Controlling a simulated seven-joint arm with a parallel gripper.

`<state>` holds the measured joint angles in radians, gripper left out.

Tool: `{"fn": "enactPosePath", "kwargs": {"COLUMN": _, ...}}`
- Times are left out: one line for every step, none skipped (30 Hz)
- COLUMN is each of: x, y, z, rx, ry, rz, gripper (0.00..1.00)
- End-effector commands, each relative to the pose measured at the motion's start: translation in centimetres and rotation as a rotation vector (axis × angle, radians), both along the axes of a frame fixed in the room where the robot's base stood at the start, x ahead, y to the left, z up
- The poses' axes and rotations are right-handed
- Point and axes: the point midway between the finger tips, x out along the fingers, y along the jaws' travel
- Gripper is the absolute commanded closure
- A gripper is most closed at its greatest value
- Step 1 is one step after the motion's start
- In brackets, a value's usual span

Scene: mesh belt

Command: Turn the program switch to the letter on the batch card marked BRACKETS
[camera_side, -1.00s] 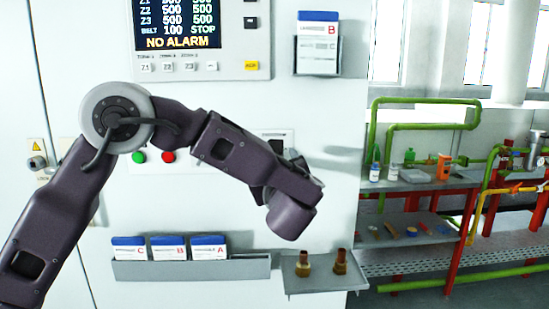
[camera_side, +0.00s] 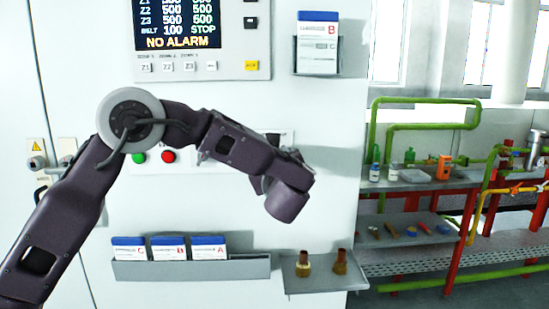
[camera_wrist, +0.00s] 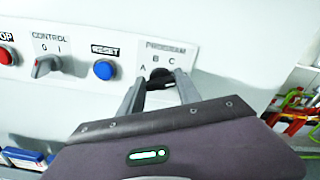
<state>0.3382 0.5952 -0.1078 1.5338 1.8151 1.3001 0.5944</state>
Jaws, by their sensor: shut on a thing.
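The program switch (camera_wrist: 161,75) is a black knob on the white panel in the wrist view, under the word PROGRAM, with A, B and C around it. My gripper (camera_wrist: 158,83) has a finger on each side of the knob and is shut on it. Where the knob points is hard to tell. In the side view my arm hides the gripper and the switch. A lower rack (camera_side: 240,267) holds cards lettered C, B and A. Their names are too small to read.
A blue RESET button (camera_wrist: 104,70), a CONTROL switch (camera_wrist: 45,66) and a red button (camera_wrist: 6,56) lie left of the program switch. The display (camera_side: 177,24) reads NO ALARM and STOP. A small tray (camera_side: 318,286) with two brass fittings sticks out below.

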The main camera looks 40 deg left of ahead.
Motion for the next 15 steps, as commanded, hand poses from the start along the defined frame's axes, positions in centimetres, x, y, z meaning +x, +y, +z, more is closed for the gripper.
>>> {"fn": "enactPosePath", "kwargs": {"x": -0.03, "y": 0.00, "z": 0.00, "rx": -0.005, "ry": -0.005, "rz": 0.001, "gripper": 1.00}}
{"fn": "enactPosePath", "kwargs": {"x": -0.03, "y": 0.00, "z": 0.00, "rx": -0.009, "ry": -0.009, "rz": 0.001, "gripper": 1.00}}
{"fn": "enactPosePath", "kwargs": {"x": -0.04, "y": -0.01, "z": 0.00, "rx": -0.016, "ry": -0.016, "rz": 0.000, "gripper": 1.00}}
{"fn": "enactPosePath", "kwargs": {"x": -0.04, "y": -0.01, "z": 0.00, "rx": -0.023, "ry": -0.023, "rz": 0.000, "gripper": 1.00}}
{"fn": "enactPosePath", "kwargs": {"x": -0.04, "y": -0.03, "z": 0.00, "rx": -0.032, "ry": -0.032, "rz": 0.000, "gripper": 1.00}}
{"fn": "enactPosePath", "kwargs": {"x": -0.04, "y": -0.05, "z": -0.01, "rx": -0.046, "ry": -0.045, "rz": -0.001, "gripper": 1.00}}
{"fn": "enactPosePath", "kwargs": {"x": -0.04, "y": -0.05, "z": -0.02, "rx": -0.058, "ry": -0.057, "rz": -0.001, "gripper": 1.00}}
{"fn": "enactPosePath", "kwargs": {"x": -0.05, "y": -0.05, "z": -0.02, "rx": -0.070, "ry": -0.070, "rz": -0.001, "gripper": 1.00}}
{"fn": "enactPosePath", "kwargs": {"x": -0.06, "y": -0.01, "z": -0.03, "rx": -0.089, "ry": -0.089, "rz": -0.001, "gripper": 1.00}}
{"fn": "enactPosePath", "kwargs": {"x": -0.06, "y": -0.01, "z": -0.04, "rx": -0.105, "ry": -0.104, "rz": 0.000, "gripper": 1.00}}
{"fn": "enactPosePath", "kwargs": {"x": -0.08, "y": -0.01, "z": -0.04, "rx": -0.123, "ry": -0.122, "rz": 0.000, "gripper": 1.00}}
{"fn": "enactPosePath", "kwargs": {"x": -0.09, "y": -0.02, "z": -0.06, "rx": -0.147, "ry": -0.146, "rz": 0.000, "gripper": 1.00}}
{"fn": "enactPosePath", "kwargs": {"x": -0.11, "y": -0.02, "z": -0.06, "rx": -0.166, "ry": -0.165, "rz": 0.000, "gripper": 1.00}}
{"fn": "enactPosePath", "kwargs": {"x": -0.12, "y": -0.01, "z": -0.07, "rx": -0.186, "ry": -0.185, "rz": 0.000, "gripper": 1.00}}
{"fn": "enactPosePath", "kwargs": {"x": -0.12, "y": -0.01, "z": -0.09, "rx": -0.212, "ry": -0.211, "rz": -0.001, "gripper": 1.00}}
